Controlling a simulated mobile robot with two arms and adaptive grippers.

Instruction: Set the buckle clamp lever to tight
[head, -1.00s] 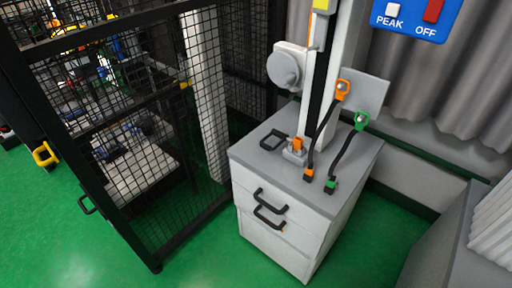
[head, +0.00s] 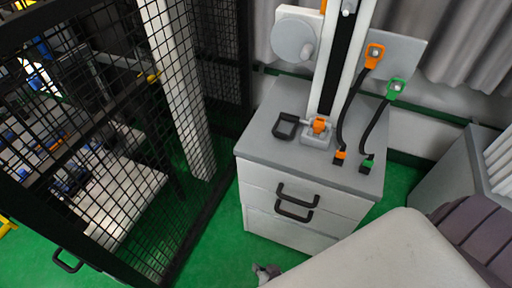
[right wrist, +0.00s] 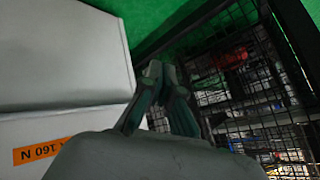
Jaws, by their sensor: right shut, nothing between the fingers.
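The buckle clamp (head: 318,132) sits on the grey cabinet top at the foot of the upright column, with an orange part on it. A black loop handle (head: 286,126) lies low on the top to the clamp's left; I cannot tell its exact setting. My right gripper (head: 266,272) shows at the bottom of the head view, below and in front of the cabinet, well away from the clamp. In the right wrist view its fingers (right wrist: 164,72) are together and empty. The clamp is not seen there. My left gripper is not in view.
The cabinet (head: 300,192) has black drawer handles. An orange-ended cable (head: 354,98) and a green-ended cable (head: 378,122) rise right of the clamp. A black mesh fence (head: 95,130) stands at the left.

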